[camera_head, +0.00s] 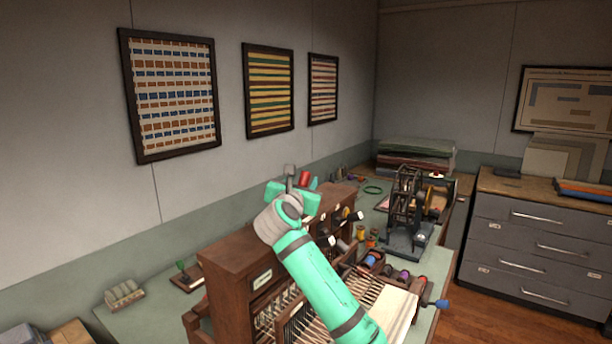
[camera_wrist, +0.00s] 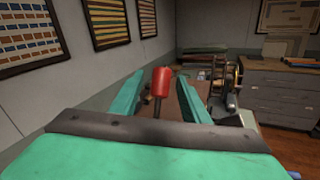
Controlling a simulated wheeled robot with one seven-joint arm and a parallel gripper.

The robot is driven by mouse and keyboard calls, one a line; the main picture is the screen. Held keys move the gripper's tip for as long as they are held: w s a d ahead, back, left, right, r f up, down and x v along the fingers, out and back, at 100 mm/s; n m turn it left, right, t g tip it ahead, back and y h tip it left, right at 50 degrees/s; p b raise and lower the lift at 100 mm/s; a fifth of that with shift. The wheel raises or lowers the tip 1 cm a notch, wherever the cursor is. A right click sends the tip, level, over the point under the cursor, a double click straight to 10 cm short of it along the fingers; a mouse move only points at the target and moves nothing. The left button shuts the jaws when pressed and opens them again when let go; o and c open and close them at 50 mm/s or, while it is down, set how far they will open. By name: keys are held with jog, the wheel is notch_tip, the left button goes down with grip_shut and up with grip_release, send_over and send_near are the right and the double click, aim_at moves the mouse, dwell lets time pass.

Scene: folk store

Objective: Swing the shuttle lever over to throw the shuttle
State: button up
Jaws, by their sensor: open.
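The shuttle lever appears as a red knob (camera_wrist: 161,82) on a short dark stem in the wrist view. It stands upright between the two teal fingers of my gripper (camera_wrist: 163,98), with a visible gap on either side. In the head view the red knob (camera_head: 304,179) shows just beyond my gripper (camera_head: 293,190), above the top of the wooden loom (camera_head: 232,258). My gripper is open, and I see no contact with the knob. The lever's foot is hidden behind my gripper in both views.
Several dark-handled levers (camera_head: 343,214) stick out of the loom's front, close to my arm. A dark wheeled winding device (camera_head: 405,215) stands to the right on the green bench (camera_head: 150,318). Framed textiles (camera_head: 172,92) hang on the left wall. Grey drawers (camera_head: 540,240) stand at the right.

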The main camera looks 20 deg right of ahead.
jog(key=shift+x, duration=2.75)
jog(key=shift+d, duration=0.1)
grip_shut()
